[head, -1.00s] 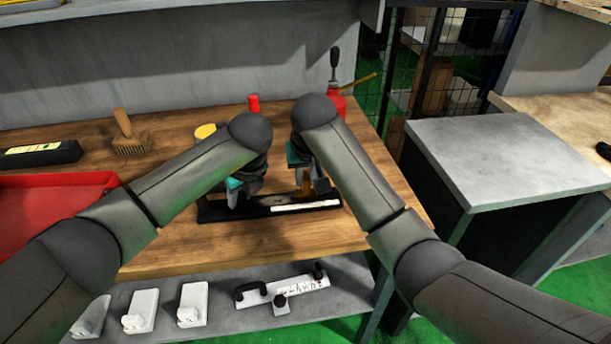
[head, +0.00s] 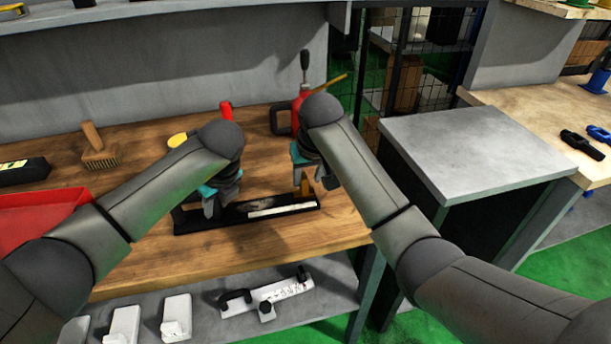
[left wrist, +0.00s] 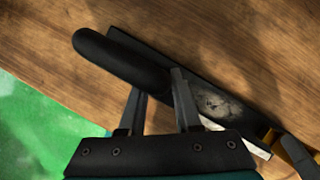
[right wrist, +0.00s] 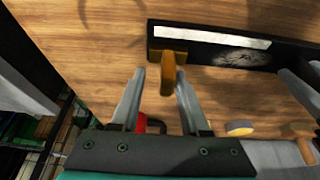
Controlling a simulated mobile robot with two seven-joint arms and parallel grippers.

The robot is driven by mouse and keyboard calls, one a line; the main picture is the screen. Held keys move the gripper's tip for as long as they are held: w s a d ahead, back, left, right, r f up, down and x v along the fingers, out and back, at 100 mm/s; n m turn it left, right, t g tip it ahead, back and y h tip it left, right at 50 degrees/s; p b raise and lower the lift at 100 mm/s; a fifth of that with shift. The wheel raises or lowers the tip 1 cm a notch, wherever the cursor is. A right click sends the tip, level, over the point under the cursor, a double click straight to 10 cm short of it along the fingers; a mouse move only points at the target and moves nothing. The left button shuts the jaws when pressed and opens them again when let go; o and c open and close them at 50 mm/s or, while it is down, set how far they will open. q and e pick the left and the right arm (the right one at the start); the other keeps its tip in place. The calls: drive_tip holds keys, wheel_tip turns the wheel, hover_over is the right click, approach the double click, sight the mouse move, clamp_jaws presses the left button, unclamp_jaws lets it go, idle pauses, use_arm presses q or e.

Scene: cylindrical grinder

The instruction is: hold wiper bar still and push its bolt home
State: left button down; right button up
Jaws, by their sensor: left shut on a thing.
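The wiper bar (head: 236,217) is a long black bar with a white strip, lying on the wooden bench. Its thick black handle (left wrist: 120,60) is at the left end in the head view. My left gripper (head: 212,207) is shut on this handle; its fingers (left wrist: 158,85) straddle it in the left wrist view. The orange-yellow bolt (right wrist: 168,72) stands at the bar's other end and also shows in the head view (head: 306,187). My right gripper (right wrist: 161,80) is open, with fingers on either side of the bolt and a visible gap at the left finger.
A red tool (head: 298,106) with a black handle and a red-topped item (head: 226,108) stand behind. A brush (head: 98,148) and a red tray (head: 40,215) are to the left. A shelf below holds white parts (head: 176,318). A grey cabinet (head: 470,150) stands right.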

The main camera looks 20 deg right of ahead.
drive_tip(key=shift+a, duration=0.1)
drive_tip(key=shift+r, duration=0.15)
drive_tip(key=shift+s+r, duration=0.15)
drive_tip(key=shift+r, duration=0.15)
use_arm(q)
drive_tip(key=shift+d, duration=0.15)
use_arm(e)
drive_tip(key=shift+v, duration=5.55)
use_arm(q)
drive_tip(key=c, duration=0.5)
unclamp_jaws()
